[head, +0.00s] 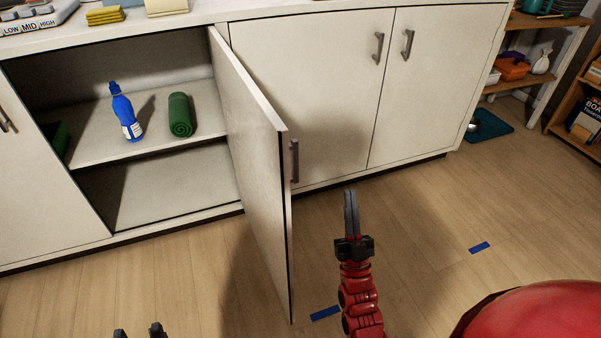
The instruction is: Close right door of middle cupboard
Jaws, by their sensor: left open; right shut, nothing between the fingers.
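The right door (255,160) of the middle cupboard stands wide open, swung out toward me from its hinge side on the right of the opening. Its grey handle (294,161) is on the door's near edge, facing right. The cupboard's inside (180,190) is open to view on the left. My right gripper (351,193) is shut and empty, to the right of the door and apart from it, pointing toward the cabinets. My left gripper (140,331) is open at the bottom edge, left of the door; only its fingertips show.
A blue bottle (126,113) and a green roll (181,115) are on the cupboard's shelf (95,152). The cupboard doors (310,90) to the right are shut. Blue tape strips (479,248) mark the wooden floor. Shelves (541,22) stand at the right. Floor right of the open door is mostly clear.

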